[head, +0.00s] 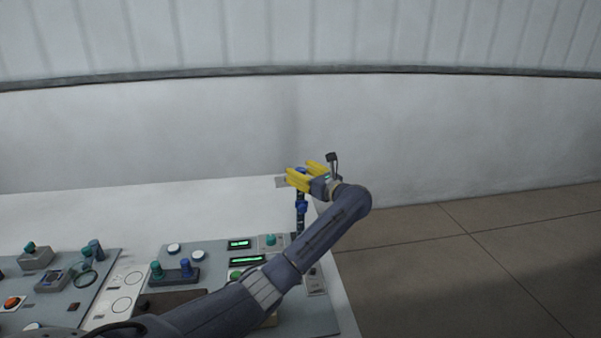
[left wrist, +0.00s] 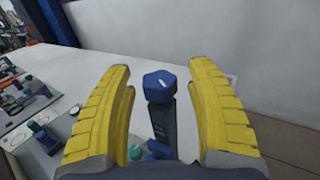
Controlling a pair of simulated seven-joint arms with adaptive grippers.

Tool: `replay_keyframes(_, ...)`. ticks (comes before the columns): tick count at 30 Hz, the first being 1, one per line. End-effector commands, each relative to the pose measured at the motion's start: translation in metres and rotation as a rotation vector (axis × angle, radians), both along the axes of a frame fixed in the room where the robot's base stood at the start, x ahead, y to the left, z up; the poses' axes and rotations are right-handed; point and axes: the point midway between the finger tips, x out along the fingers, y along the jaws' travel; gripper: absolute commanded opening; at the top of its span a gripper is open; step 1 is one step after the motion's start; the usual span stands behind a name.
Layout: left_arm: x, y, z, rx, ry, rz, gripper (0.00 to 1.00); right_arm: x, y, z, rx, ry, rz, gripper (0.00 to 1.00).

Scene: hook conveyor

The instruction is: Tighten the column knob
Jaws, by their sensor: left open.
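A dark column (head: 299,222) stands upright near the right edge of the white table. A blue knob (left wrist: 160,86) with a small white mark sits on its top; in the head view the knob (head: 301,170) is partly hidden by my fingers. A second blue part (head: 301,207) is lower on the column. My left gripper (head: 299,169) has yellow fingers and is at the height of the top knob. In the left wrist view the gripper (left wrist: 161,68) is open, with a finger on each side of the knob and visible gaps. My right gripper is not in view.
A grey panel (head: 212,255) with green displays (head: 247,260), buttons and blue and teal knobs lies in front of the column. Another panel (head: 90,262) is at the left. The back of the white table (head: 130,215) is clear before the wall.

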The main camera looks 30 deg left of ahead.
Motion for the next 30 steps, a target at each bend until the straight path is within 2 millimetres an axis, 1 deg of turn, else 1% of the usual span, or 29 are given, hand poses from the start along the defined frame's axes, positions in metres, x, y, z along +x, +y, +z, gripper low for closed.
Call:
replay_keyframes(5, 0.0000, 0.0000, 0.0000, 0.000, 0.000, 0.000, 0.56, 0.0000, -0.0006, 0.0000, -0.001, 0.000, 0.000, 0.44)
replay_keyframes(6, 0.0000, -0.0001, 0.0000, 0.000, 0.000, 0.000, 0.55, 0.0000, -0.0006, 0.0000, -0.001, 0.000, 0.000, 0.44)
replay_keyframes(20, 0.0001, -0.0004, 0.0003, 0.001, 0.000, -0.001, 0.01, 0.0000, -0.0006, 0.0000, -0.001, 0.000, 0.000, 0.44)
replay_keyframes(21, 0.0001, -0.0004, 0.0005, 0.001, 0.000, -0.001, 0.00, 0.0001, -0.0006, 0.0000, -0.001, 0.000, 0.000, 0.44)
replay_keyframes(30, -0.0002, -0.0008, 0.0005, 0.002, -0.001, -0.033, 0.00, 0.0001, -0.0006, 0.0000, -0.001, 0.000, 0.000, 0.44)
